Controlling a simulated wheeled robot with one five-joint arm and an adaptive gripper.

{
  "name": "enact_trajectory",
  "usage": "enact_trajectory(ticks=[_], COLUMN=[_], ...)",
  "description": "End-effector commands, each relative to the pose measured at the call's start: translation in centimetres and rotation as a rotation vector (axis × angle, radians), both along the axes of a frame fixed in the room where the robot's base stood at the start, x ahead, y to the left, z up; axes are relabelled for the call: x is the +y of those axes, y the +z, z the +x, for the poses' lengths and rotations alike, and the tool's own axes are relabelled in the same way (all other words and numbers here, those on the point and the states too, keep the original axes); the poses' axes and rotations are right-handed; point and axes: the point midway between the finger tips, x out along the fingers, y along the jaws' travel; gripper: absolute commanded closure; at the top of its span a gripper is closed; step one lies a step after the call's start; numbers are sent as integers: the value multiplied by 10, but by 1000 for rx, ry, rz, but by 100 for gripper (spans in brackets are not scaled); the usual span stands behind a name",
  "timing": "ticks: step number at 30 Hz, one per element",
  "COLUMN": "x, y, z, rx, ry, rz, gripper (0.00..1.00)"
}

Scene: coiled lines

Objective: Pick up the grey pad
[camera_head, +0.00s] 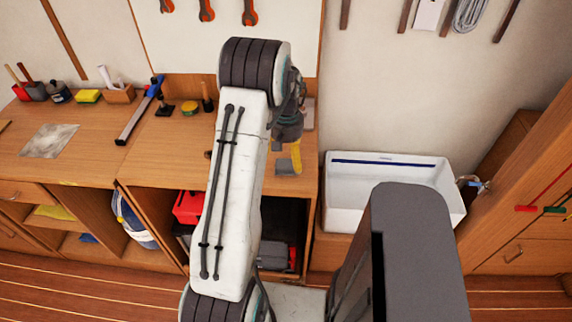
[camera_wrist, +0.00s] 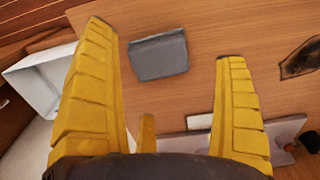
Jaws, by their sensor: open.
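The grey pad (camera_wrist: 158,55) lies flat on the wooden bench top in the wrist view, between and beyond my yellow fingers. In the head view the pad (camera_head: 288,168) shows near the bench's front right edge, just below my gripper (camera_head: 293,157). My gripper (camera_wrist: 165,45) is open and empty, with its two fingers spread to either side of the pad's outline. The fingers appear above the bench and apart from the pad. My arm hides part of the bench in the head view.
A white sink (camera_head: 385,185) stands right of the bench. A blue-and-grey long tool (camera_head: 140,110), a yellow sponge (camera_head: 87,96) and a grey sheet (camera_head: 49,140) lie on the left part of the bench. A red box (camera_head: 187,206) sits on a shelf below.

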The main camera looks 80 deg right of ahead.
Motion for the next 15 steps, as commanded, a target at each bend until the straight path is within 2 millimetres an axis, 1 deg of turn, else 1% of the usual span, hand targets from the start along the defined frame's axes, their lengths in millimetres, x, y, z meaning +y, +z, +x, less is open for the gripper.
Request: enact_trajectory(ticks=[6, 9, 15], x=[2, 2, 2], y=[-26, -34, -39], z=[-1, -1, -1], rx=[-1, 0, 0], ry=[-1, -1, -1], rz=[3, 2, 1], gripper=[9, 9, 9])
